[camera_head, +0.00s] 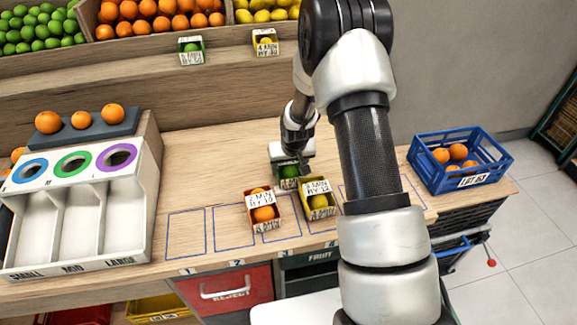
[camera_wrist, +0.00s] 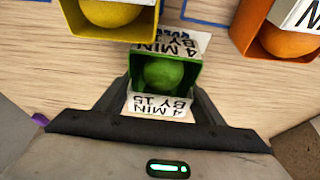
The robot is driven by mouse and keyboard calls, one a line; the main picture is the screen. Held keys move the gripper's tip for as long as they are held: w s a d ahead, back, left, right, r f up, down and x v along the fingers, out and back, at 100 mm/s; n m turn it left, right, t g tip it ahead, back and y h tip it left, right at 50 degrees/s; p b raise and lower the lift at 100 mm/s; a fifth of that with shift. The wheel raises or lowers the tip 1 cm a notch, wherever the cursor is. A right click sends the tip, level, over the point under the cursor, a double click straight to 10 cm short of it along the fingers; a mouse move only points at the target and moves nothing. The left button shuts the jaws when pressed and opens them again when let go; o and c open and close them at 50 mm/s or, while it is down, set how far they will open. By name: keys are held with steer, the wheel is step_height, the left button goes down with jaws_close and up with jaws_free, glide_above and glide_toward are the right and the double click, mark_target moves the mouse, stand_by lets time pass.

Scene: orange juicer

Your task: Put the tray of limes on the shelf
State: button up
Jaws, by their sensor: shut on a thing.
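The tray of limes is a small green box (camera_wrist: 192,86) with a lime (camera_wrist: 163,73) and white labels reading "4 MIN BY 15". My gripper (camera_wrist: 158,100) is shut on it, with a finger on each side. In the head view the green tray (camera_head: 289,183) is partly hidden under my gripper (camera_head: 290,168), behind the yellow and orange trays. I cannot tell whether it touches the table. The wooden shelf (camera_head: 130,67) runs along the back, above the table. A green tray (camera_head: 191,57) and a yellow tray (camera_head: 266,50) stand on it, apart.
An orange tray (camera_head: 263,222) and a yellow tray (camera_head: 320,212) stand close by on marked table slots. A white sorter (camera_head: 75,225) with oranges on top is at left. A blue crate (camera_head: 430,178) of oranges is at right. Bare shelf shows between the two shelf trays.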

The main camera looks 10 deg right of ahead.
steer(key=shift+f, duration=0.2)
steer(key=o, duration=1.2)
steer(key=shift+r, duration=0.1)
steer(key=shift+c, duration=0.2)
